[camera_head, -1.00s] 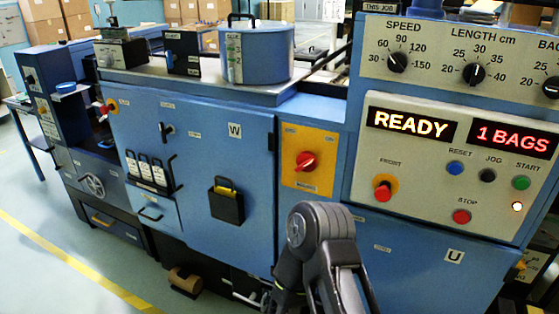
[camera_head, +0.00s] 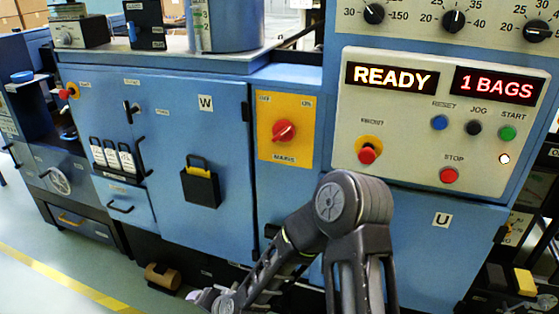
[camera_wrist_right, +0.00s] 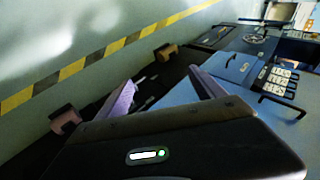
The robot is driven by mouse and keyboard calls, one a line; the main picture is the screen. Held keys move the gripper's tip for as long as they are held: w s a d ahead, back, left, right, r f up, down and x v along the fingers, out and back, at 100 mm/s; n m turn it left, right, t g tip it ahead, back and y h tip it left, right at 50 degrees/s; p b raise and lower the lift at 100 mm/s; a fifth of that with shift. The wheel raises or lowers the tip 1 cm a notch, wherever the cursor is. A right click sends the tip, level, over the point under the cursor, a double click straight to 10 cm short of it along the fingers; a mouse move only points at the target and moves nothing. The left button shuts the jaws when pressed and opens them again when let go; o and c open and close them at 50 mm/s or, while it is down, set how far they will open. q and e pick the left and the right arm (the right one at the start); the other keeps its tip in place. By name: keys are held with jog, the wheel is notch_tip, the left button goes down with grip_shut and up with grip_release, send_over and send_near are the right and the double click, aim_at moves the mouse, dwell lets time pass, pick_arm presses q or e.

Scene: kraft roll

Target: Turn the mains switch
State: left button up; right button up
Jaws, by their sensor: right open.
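The mains switch (camera_head: 284,131) is a red rotary knob on a yellow plate (camera_head: 304,150) marked OFF at upper left, ON at upper right and MAINS below. Its exact pointing is too small to tell. My right arm comes up from the bottom of the head view and bends down to the left. My right gripper (camera_head: 207,298) is low at the bottom edge, below and left of the switch and well apart from it. In the wrist view the right gripper (camera_wrist_right: 163,92) is open and empty, with two purplish fingers apart. My left gripper is not in view.
Right of the switch is a control panel (camera_head: 400,155) with READY and 1 BAGS displays and several buttons. Left is a blue door (camera_head: 160,165) with a black pocket (camera_head: 200,186) and handles. The switch's front is clear.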

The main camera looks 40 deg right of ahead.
jog(key=w+d+r+m+t+h+b, duration=0.25)
jog(key=w+d+r+m+b, duration=0.2)
jog(key=w+d, duration=0.3)
jog(key=m+t+h+b, duration=0.5)
jog(key=m+h+b, duration=0.75)
jog(key=m, duration=0.55)
send_near(280, 136)
jog(key=w+d, duration=0.1)
pick_arm(q)
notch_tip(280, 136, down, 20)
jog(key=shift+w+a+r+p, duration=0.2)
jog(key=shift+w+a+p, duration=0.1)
jog(key=shift+p, duration=0.05)
pick_arm(e)
jog(key=shift+w, duration=0.1)
jog(key=x, duration=0.7)
jog(key=shift+w+d+r+p, duration=0.2)
jog(key=shift+w+r+p, duration=0.05)
jog(key=shift+w+p, duration=0.1)
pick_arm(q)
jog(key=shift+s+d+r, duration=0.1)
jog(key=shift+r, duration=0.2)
pick_arm(e)
jog(key=shift+s, duration=0.1)
jog(key=shift+c, duration=0.4)
